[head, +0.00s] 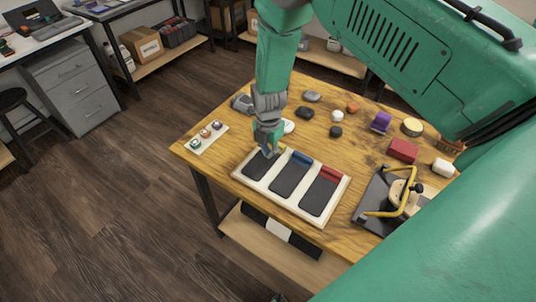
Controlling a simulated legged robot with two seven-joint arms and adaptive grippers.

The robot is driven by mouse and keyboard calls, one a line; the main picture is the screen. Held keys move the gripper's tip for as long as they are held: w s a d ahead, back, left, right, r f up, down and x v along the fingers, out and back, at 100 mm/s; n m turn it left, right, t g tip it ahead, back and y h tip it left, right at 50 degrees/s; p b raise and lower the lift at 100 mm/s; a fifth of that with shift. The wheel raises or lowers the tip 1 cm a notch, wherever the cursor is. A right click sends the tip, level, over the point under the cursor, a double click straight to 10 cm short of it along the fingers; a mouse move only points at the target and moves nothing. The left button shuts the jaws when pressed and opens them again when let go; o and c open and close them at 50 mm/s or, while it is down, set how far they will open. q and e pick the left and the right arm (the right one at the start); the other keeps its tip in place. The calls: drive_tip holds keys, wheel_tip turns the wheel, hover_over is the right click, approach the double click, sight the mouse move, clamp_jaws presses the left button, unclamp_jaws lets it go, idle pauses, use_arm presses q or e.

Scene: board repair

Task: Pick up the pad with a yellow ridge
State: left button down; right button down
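A pale board (244,174) on the wooden table holds three dark pads side by side. The left pad (259,166) lies under my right gripper (269,150), with a bit of yellow at its far end, mostly hidden by the fingers. The middle pad (288,181) has a blue ridge (302,158) and the right pad (318,197) has a red ridge (331,174). My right gripper points down at the left pad's far end. Its fingertips are too small and covered to show whether they grip the ridge. My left gripper is not in view.
A small pale strip with several round parts (205,133) lies left of the board. A tool with a yellow frame (402,193) stands at right on a dark base. Small blocks and stones, a red block (402,150) and a purple piece (381,121) dot the table behind.

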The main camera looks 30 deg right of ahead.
drive_tip(key=shift+a+r, duration=0.35)
drive_tip(key=shift+a, duration=0.05)
wheel_tip(320, 180, up, 9)
drive_tip(key=shift+d, duration=0.15)
drive_tip(key=c, duration=2.3)
unclamp_jaws()
drive_tip(key=o, duration=1.8)
drive_tip(key=shift+w, duration=0.1)
drive_tip(key=shift+o, duration=0.2)
